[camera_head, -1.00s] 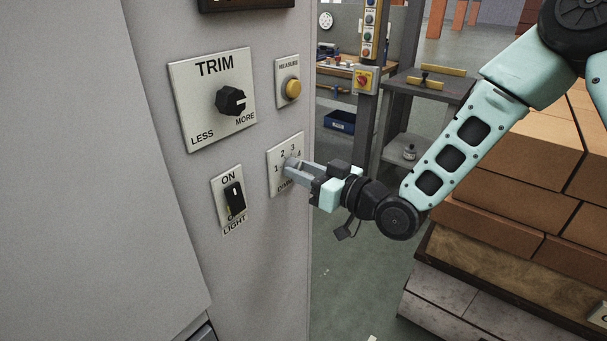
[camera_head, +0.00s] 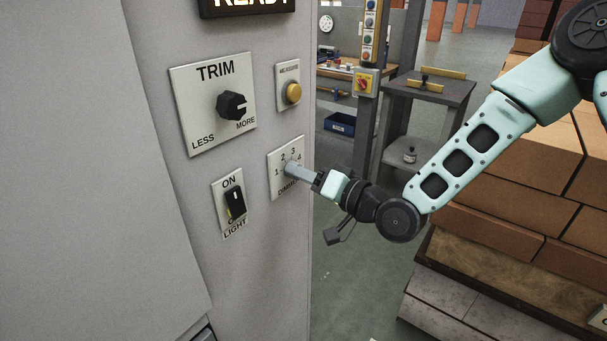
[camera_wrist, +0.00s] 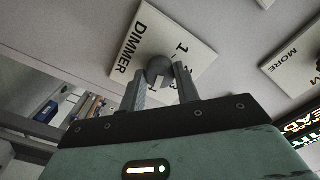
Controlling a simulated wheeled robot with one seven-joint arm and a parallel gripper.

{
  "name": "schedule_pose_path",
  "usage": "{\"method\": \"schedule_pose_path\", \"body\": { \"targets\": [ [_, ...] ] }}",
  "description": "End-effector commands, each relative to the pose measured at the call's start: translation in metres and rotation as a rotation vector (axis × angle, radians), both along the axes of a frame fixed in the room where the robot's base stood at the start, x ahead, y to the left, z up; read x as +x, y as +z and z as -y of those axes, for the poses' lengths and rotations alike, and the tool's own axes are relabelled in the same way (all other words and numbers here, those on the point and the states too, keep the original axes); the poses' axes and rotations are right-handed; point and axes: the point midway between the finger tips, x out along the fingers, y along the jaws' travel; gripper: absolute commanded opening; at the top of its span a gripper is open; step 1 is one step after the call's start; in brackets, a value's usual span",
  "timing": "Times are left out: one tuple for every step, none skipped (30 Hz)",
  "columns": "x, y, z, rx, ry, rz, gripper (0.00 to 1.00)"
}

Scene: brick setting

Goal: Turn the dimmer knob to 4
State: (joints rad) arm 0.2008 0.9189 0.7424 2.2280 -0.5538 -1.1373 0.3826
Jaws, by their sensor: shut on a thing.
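The dimmer plate (camera_head: 273,158) is a pale square panel on the grey cabinet wall, with the numbers 1 to 4 around its knob. My gripper (camera_head: 289,168) reaches it from the right, with its fingertips at the knob. In the wrist view, the round grey dimmer knob (camera_wrist: 159,67) sits between the two fingers of my gripper (camera_wrist: 160,78), which are shut on it. The dimmer plate also shows in the wrist view (camera_wrist: 190,42), with the word DIMMER. The fingers cover part of the dial, and I cannot tell which number the knob points to.
The trim plate (camera_head: 187,100) with its black knob is up and left. The measure button (camera_head: 293,93) is just above the dimmer, and the light switch (camera_head: 235,200) is to the left. A brick stack (camera_head: 490,215) stands at the right.

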Motion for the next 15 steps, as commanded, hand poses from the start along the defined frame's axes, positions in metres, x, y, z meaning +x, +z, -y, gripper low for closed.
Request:
{"method": "schedule_pose_path", "body": {
  "targets": [
    [-0.0005,-0.0013,0.0005,0.002,0.001,-0.008,0.09],
    [-0.0005,-0.0013,0.0005,0.004,0.001,-0.011,0.09],
    [-0.0006,-0.0013,0.0004,0.005,0.001,-0.012,0.09],
    [-0.0006,-0.0013,0.0004,0.006,0.001,-0.014,0.09],
    [-0.0005,-0.0013,0.0003,0.007,0.001,-0.015,0.09],
    [-0.0005,-0.0013,0.0003,0.008,0.001,-0.016,0.09],
    [-0.0005,-0.0013,0.0003,0.008,0.001,-0.016,0.09],
    [-0.0005,-0.0015,0.0003,0.008,0.001,-0.016,0.09],
    [-0.0006,-0.0015,0.0004,0.008,0.001,-0.016,0.09],
    [-0.0006,-0.0015,0.0004,0.008,0.001,-0.016,0.09],
    [-0.0006,-0.0015,0.0004,0.008,0.001,-0.016,0.09],
    [-0.0006,-0.0015,0.0004,0.008,0.001,-0.016,0.09],
    [-0.0006,-0.0015,0.0004,0.008,0.001,-0.016,0.09],
    [-0.0006,-0.0015,0.0004,0.008,0.001,-0.016,0.09],
    [-0.0006,-0.0015,0.0004,0.007,0.0,-0.016,0.34]
  ]
}}
